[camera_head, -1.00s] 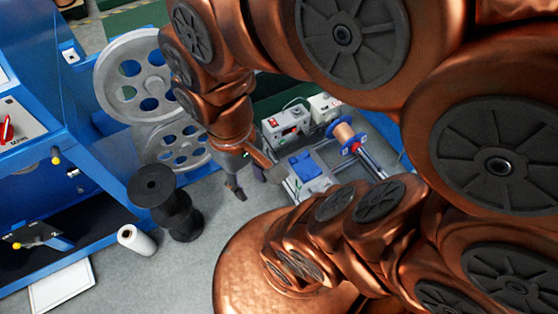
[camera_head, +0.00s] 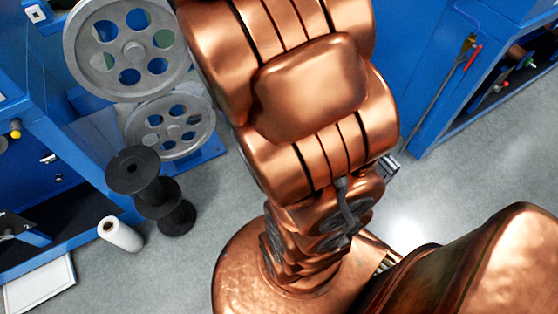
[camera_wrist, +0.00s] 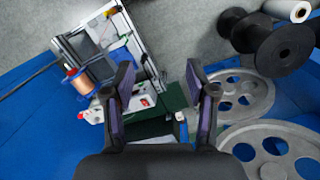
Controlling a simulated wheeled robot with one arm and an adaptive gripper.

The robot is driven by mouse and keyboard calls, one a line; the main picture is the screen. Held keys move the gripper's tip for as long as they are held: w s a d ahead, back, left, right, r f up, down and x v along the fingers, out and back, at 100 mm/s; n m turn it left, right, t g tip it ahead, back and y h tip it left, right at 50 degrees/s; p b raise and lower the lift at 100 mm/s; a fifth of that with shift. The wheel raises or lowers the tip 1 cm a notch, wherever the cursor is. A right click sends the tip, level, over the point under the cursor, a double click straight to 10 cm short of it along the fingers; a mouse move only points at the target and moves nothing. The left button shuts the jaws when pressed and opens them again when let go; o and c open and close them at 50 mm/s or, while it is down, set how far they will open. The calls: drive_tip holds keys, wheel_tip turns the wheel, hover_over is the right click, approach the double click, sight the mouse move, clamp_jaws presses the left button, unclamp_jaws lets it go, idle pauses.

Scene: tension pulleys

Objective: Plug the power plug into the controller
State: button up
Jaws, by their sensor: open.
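In the wrist view my gripper (camera_wrist: 160,70) is open, its two dark fingers with purple pads wide apart and nothing seen held between them. A pale box with red parts (camera_wrist: 143,101), possibly the controller, shows partly behind the left finger. A second pale box (camera_wrist: 95,112) stands left of it. I cannot make out the power plug in either view. In the head view my arm covers the area where the boxes stood, and I cannot clearly see the gripper there.
A metal frame (camera_wrist: 70,42) with a copper-coloured spool (camera_wrist: 79,82) lies left of the fingers. Grey pulley wheels (camera_head: 128,48) and a black spool (camera_head: 132,170) stand at left, near a white roll (camera_head: 121,234). A blue cabinet (camera_head: 440,90) stands right; grey floor is open before it.

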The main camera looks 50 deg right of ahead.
drive_tip(key=w+d+f+m+b, duration=0.3)
drive_tip(key=d+f+b, duration=0.5)
drive_tip(key=f, duration=0.8)
drive_tip(key=w+d+f+m+t+b, duration=0.1)
drive_tip(key=w+d+f+m+b, duration=0.2)
drive_tip(key=d+f+b, duration=0.4)
drive_tip(key=w+d+f+m+y+b, duration=0.1)
drive_tip(key=w+d+f+m+b, duration=0.2)
drive_tip(key=f, duration=2.2)
drive_tip(key=shift+w+d+f+b, duration=0.15)
drive_tip(key=shift+d+b, duration=0.8)
drive_tip(key=shift+d, duration=0.5)
drive_tip(key=shift+w+d+r+b, duration=0.15)
drive_tip(key=shift+d+b, duration=0.75)
drive_tip(key=shift+d, duration=0.6)
drive_tip(key=shift+w+d+f+b, duration=0.15)
drive_tip(key=shift+d+b, duration=0.8)
drive_tip(key=shift+d, duration=0.5)
drive_tip(key=shift+a+f+b, duration=0.2)
drive_tip(key=shift+f+b, duration=0.25)
drive_tip(key=shift+f, duration=0.8)
drive_tip(key=shift+s+a+f+b, duration=0.1)
drive_tip(key=shift+f+b, duration=0.35)
drive_tip(key=shift+f, duration=0.4)
drive_tip(key=shift+s+a+f+b, duration=0.15)
drive_tip(key=shift+f+b, duration=0.35)
drive_tip(key=shift+f, duration=0.4)
drive_tip(key=shift+s+a+f+b, duration=0.1)
drive_tip(key=shift+f+b, duration=0.35)
drive_tip(key=shift+f, duration=0.4)
